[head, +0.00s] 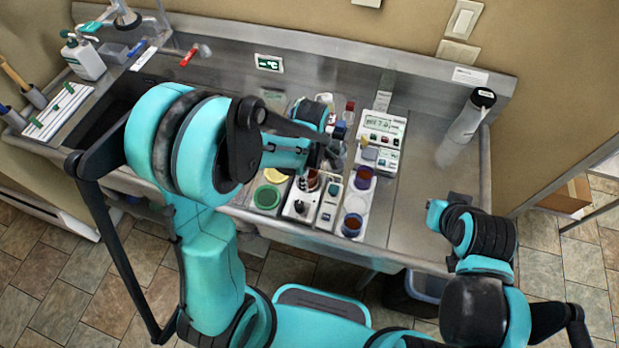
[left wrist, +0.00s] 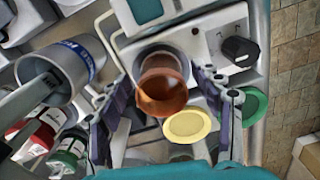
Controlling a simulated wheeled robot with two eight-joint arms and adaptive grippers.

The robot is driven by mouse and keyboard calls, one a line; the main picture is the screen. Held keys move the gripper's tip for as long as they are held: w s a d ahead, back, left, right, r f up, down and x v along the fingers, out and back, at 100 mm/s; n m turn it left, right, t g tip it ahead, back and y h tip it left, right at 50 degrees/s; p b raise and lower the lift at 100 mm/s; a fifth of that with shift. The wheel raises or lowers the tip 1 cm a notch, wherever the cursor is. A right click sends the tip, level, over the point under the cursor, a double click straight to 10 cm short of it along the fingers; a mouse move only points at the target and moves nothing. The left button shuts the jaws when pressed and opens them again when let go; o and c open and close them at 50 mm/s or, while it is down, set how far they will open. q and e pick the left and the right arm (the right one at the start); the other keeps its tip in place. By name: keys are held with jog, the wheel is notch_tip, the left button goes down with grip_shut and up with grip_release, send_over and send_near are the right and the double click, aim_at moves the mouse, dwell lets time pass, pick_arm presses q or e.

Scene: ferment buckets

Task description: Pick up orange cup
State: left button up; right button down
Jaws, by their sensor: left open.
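The orange cup (left wrist: 163,88) is translucent and stands on a white bench device with a black knob. In the head view the cup (head: 310,181) is partly hidden by my left gripper (head: 318,160). In the left wrist view my left gripper (left wrist: 163,78) is open, with one finger on each side of the cup. A gap shows between each finger and the cup, and I cannot tell the exact depth. My right arm (head: 465,235) is at the right, but its fingers cannot be made out.
Amber cups with blue rims (head: 364,178) stand to the right of the device. A yellow lid (left wrist: 186,125) and a green lid (left wrist: 254,106) lie close by. A metal beaker (left wrist: 55,70) and small bottles (left wrist: 68,150) are near the left finger.

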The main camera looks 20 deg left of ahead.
pick_arm(q)
jog(key=shift+f, duration=0.25)
jog(key=c, duration=1.3)
jog(key=shift+r, duration=0.1)
